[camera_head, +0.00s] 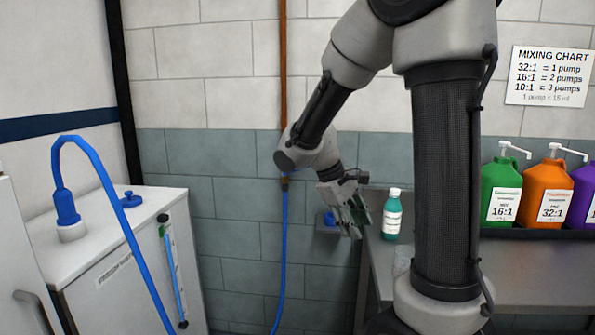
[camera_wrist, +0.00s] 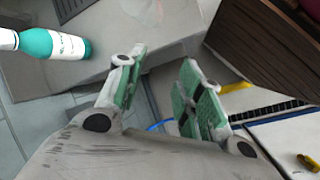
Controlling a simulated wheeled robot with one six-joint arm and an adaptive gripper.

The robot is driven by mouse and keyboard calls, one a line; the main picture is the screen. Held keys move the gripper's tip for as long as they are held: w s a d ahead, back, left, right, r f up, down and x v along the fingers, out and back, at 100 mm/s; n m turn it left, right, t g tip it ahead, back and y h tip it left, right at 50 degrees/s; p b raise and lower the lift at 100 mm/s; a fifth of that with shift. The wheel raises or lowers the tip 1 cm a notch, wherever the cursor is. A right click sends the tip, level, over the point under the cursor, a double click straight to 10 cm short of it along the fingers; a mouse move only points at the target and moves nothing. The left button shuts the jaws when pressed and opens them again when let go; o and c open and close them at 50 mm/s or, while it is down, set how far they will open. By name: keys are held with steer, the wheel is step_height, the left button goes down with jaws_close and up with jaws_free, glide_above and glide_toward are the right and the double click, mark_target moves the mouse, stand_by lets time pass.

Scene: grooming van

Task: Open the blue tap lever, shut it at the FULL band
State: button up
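A white tank cabinet (camera_head: 118,270) stands at the left. On its top is a blue fitting (camera_head: 130,199) with a round base and small knob; I cannot tell whether it is the tap lever. A blue hose (camera_head: 97,160) arches from a blue nozzle (camera_head: 66,207) there. A sight tube (camera_head: 173,272) on the cabinet's front holds blue, with a green band (camera_head: 162,231) near its top. Another blue piece (camera_head: 330,217) shows partly behind my gripper. My gripper (camera_head: 355,226) is open and empty, pointing down near the bench's left end; its parted fingers show in the wrist view (camera_wrist: 158,92).
A teal bottle (camera_head: 392,214) stands on the grey bench (camera_head: 530,270) close to my gripper. Green (camera_head: 500,190), orange (camera_head: 548,195) and purple (camera_head: 584,198) pump jugs stand to the right. A copper pipe (camera_head: 283,70) with a blue hose (camera_head: 281,260) runs down the back wall.

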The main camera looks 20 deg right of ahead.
mark_target(287, 173)
steer(key=w+d+f+n+t+h, duration=0.1)
steer(key=w+f+n+t+h, duration=0.25)
steer(key=w, duration=0.95)
steer(key=w+d+f+n+t+h, duration=0.1)
steer(key=w+f+n+t+h, duration=0.3)
steer(key=w, duration=1)
steer(key=w+a+r+t+h, duration=0.3)
steer(key=w+a+r+t, duration=0.15)
steer(key=w+r, duration=0.55)
steer(key=shift+n, duration=0.25)
steer(key=x, duration=0.6)
steer(key=shift+w+d+f, duration=0.1)
steer(key=shift+d, duration=0.25)
steer(key=shift+c, duration=0.3)
jaws_close()
